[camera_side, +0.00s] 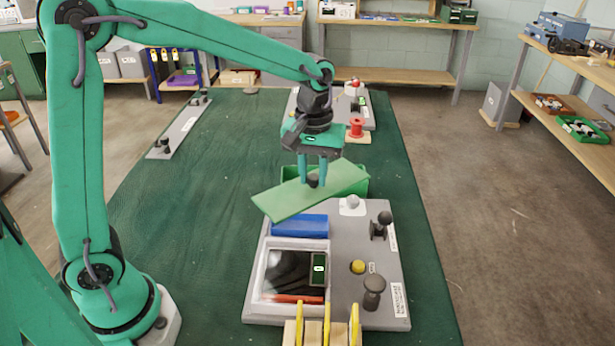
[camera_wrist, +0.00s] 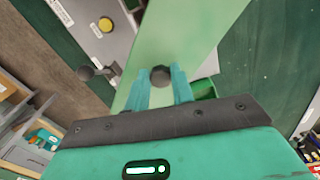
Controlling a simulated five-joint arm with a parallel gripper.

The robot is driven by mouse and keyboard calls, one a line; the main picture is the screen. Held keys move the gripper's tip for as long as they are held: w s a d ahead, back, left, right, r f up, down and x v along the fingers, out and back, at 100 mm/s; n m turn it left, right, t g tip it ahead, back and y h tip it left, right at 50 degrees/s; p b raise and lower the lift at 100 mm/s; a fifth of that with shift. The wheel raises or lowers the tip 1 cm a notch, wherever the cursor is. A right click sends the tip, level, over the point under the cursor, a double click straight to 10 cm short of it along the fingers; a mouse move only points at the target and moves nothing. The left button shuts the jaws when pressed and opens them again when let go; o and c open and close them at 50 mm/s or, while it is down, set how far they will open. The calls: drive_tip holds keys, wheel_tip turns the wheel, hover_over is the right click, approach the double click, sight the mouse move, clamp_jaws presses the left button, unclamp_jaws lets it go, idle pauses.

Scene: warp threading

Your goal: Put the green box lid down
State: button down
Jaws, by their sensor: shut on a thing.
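The green box lid (camera_side: 285,201) is a flat light-green plate with a dark round knob, and it hangs slightly tilted in my gripper (camera_side: 314,182). My gripper is shut on the knob. In the wrist view the lid (camera_wrist: 180,40) spreads away from my gripper (camera_wrist: 160,78), with the knob between the two teal fingers. The green box (camera_side: 357,187) stands below and behind the lid, mostly hidden by it. A corner of the box also shows in the wrist view (camera_wrist: 203,90). The lid is turned across the box, and whether they touch is unclear.
A grey board (camera_side: 340,270) in front carries a blue block (camera_side: 300,226), a framed dark tray, a yellow button (camera_side: 358,267) and dark knobs (camera_side: 373,290). Yellow-topped pieces (camera_side: 326,325) stand at the front edge. A red spool (camera_side: 356,127) is behind. The green mat (camera_side: 190,220) is clear at left.

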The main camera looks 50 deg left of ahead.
sight(279, 209)
drive_tip(key=s+n, duration=0.1)
drive_tip(key=s, duration=0.2)
drive_tip(key=s+f+n, duration=0.1)
drive_tip(key=s+n, duration=0.1)
drive_tip(key=s, duration=0.1)
drive_tip(key=s+n, duration=0.1)
drive_tip(key=s, duration=0.2)
drive_tip(key=shift+s+d+f+n, duration=0.15)
drive_tip(key=shift+d+f+n, duration=0.15)
drive_tip(key=shift+d+n, duration=0.1)
drive_tip(key=s+f+n, duration=0.3)
drive_tip(key=s+n, duration=0.2)
drive_tip(key=s, duration=0.5)
drive_tip(key=shift+a+f, duration=0.2)
drive_tip(key=shift+a, duration=0.05)
drive_tip(key=shift+w, duration=0.1)
drive_tip(key=w+a+f, duration=0.1)
drive_tip(key=a+f, duration=0.1)
drive_tip(key=a, duration=0.1)
drive_tip(key=w+a+f, duration=0.1)
drive_tip(key=a+f, duration=0.1)
drive_tip(key=a, duration=0.2)
drive_tip(key=w+a+f, duration=0.1)
drive_tip(key=a+f, duration=0.2)
drive_tip(key=a, duration=0.1)
drive_tip(key=shift+w, duration=0.35)
drive_tip(key=shift+f, duration=0.1)
drive_tip(key=shift+f, duration=1.95)
drive_tip(key=shift+f, duration=0.1)
